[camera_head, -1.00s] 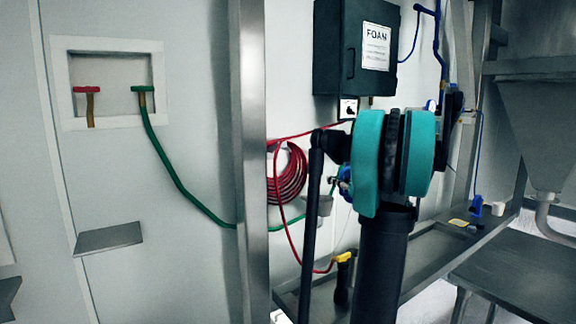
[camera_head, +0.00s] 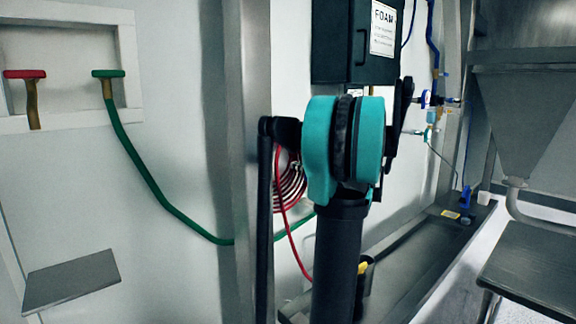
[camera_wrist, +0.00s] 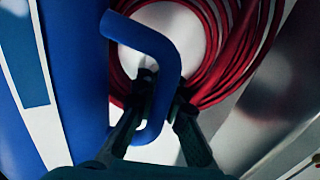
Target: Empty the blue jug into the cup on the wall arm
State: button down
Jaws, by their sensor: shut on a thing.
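In the wrist view, the blue jug (camera_wrist: 75,70) fills the left side, with its looped handle (camera_wrist: 165,50) reaching right. My gripper (camera_wrist: 163,98) has its dark fingers closed around the lower part of this handle. The jug's mouth and contents are out of sight. In the head view, my own arm blocks the gripper and the jug. The cup on the wall arm cannot be made out in either current view.
A red hose coil (camera_head: 290,185) hangs on the wall and shows behind the handle in the wrist view (camera_wrist: 215,50). A steel post (camera_head: 238,130) stands left of my arm. A dark FOAM box (camera_head: 345,40) is above. A low metal trough (camera_head: 425,260) lies right.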

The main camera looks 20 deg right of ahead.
jog(key=shift+a+f+m, duration=0.2)
jog(key=shift+f+m, duration=0.15)
jog(key=shift+f, duration=0.25)
jog(key=shift+a+f+m, duration=0.15)
jog(key=shift+f+m, duration=0.2)
jog(key=shift+f, duration=0.2)
jog(key=shift+s, duration=0.1)
jog(key=shift+s+a+m, duration=0.1)
jog(key=shift+s+m, duration=0.05)
jog(key=shift+m, duration=0.35)
jog(key=shift+r, duration=0.1)
jog(key=shift+r+m, duration=0.35)
jog(key=shift+m, duration=0.05)
jog(key=shift+a+r+m, duration=0.1)
jog(key=shift+r+m, duration=0.3)
jog(key=shift+m, duration=0.1)
dwell(0.3)
